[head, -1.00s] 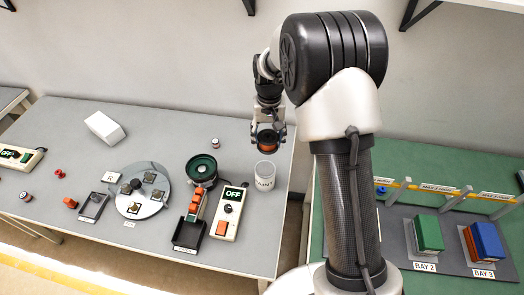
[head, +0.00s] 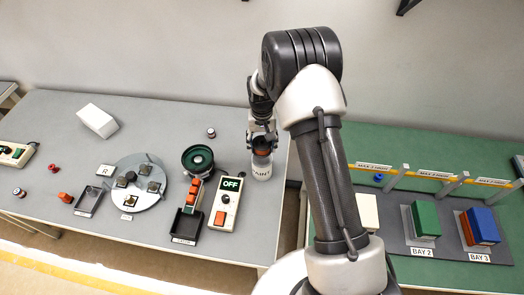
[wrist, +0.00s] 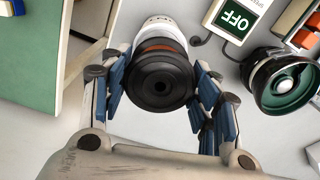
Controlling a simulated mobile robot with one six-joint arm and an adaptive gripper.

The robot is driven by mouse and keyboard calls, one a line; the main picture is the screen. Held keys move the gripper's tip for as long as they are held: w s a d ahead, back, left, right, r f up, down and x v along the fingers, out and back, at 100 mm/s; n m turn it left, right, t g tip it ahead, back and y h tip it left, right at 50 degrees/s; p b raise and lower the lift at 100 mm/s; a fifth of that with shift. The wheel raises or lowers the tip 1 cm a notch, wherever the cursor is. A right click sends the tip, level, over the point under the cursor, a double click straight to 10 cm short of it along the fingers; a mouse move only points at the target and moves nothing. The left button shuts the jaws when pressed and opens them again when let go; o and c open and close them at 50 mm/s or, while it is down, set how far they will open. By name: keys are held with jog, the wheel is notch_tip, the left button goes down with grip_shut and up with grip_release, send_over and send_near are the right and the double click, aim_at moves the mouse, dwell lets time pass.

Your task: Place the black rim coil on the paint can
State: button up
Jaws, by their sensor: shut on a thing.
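The black rim coil (wrist: 158,80) has a black rim with a centre hole and an orange-brown winding. My gripper (head: 262,138) is shut on it, with its blue-padded fingers on both sides in the wrist view (wrist: 160,88). The coil also shows between the fingers in the head view (head: 262,152). The white paint can (head: 262,173) stands upright on the grey table, directly under the coil. Its white side shows beyond the coil in the wrist view (wrist: 160,30). I cannot tell whether the coil touches the can's top, which is hidden.
A switch box (head: 228,202) reading OFF and a green bowl feeder (head: 198,158) stand left of the can. A small coil (head: 211,133) lies behind the feeder. The table edge and a green bench (head: 390,160) are to the right.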

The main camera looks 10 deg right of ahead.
aim_at(262, 151)
jog(key=shift+f, duration=2.1)
jog(key=shift+f+b, duration=0.1)
jog(key=shift+b, duration=0.2)
jog(key=o, duration=1.1)
